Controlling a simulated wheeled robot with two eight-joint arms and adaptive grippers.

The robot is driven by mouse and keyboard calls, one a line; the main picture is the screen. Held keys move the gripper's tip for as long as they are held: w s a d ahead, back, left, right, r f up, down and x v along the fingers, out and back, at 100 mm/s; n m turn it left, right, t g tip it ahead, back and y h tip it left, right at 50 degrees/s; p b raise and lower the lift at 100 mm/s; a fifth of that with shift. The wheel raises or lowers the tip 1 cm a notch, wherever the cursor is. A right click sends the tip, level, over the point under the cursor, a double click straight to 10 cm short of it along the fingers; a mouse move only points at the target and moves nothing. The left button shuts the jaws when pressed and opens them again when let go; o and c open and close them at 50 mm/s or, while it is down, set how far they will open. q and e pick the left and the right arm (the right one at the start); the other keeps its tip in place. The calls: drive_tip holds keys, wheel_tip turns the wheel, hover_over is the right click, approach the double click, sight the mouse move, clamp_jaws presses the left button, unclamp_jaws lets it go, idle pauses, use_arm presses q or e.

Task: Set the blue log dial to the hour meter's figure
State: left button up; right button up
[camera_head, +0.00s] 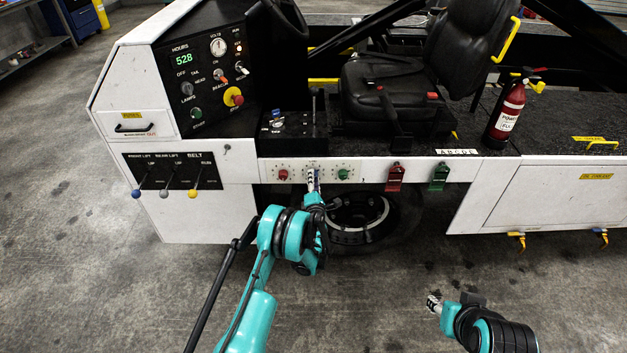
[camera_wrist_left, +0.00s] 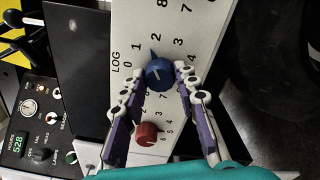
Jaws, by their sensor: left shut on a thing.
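The hour meter (camera_head: 184,60) on the black console reads 528 in green digits; it also shows in the left wrist view (camera_wrist_left: 19,143). The blue log dial (camera_wrist_left: 160,74) sits on the white panel marked LOG, its tip pointing up, near the 2. My left gripper (camera_head: 313,180) reaches the panel from below, hiding most of the blue dial in the head view. In the left wrist view its fingers (camera_wrist_left: 160,84) are shut on the dial, one on each side. My right gripper (camera_head: 434,304) is low over the floor, away from the loader; its fingers are too small to judge.
A red dial (camera_head: 283,175) and a green dial (camera_head: 343,174) flank the blue one, close to the fingers. Lift and belt levers (camera_head: 164,192) stand out at left. Red (camera_head: 395,178) and green (camera_head: 439,177) tags hang at right. The floor in front is open.

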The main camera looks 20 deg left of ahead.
use_arm(q)
drive_tip(key=shift+m, duration=1.3)
drive_tip(key=o, duration=1.2)
drive_tip(key=shift+c, duration=0.2)
